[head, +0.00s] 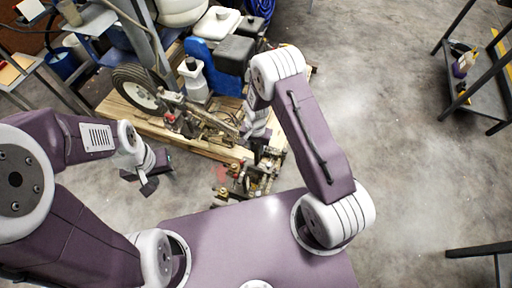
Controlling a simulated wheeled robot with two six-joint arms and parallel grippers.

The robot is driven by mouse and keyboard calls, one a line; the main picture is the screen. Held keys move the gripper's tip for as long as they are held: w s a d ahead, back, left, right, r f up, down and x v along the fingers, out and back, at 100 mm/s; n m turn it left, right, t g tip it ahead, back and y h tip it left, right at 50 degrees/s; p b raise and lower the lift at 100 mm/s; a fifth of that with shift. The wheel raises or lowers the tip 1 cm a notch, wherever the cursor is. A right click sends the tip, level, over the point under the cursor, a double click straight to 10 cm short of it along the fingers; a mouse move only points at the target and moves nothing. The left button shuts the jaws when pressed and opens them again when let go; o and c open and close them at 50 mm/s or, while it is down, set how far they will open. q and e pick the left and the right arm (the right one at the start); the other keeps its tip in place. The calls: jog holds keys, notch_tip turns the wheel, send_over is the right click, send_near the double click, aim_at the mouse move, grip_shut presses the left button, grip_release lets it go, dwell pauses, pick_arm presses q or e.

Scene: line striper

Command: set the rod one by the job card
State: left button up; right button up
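The line striper (205,124) stands on a wooden pallet (118,112) in front of me, with a wheel, a blue body and metal rods and clamps low at its near side. Rod one cannot be told apart from the other small parts (240,182). No job card can be read. My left gripper (156,173) is open and empty over the floor, left of the rod parts and apart from the striper. My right gripper (254,136) reaches down over the striper's near right parts. Its fingers are mostly hidden by its own wrist, and contact cannot be told.
A dark shelf (480,98) with a bottle (463,64) stands at the far right. A dark bench edge (480,251) shows at the lower right. A shelf (18,72) with small items stands at the upper left. The concrete floor to the right is clear.

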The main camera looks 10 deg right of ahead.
grip_shut()
dwell(1.4)
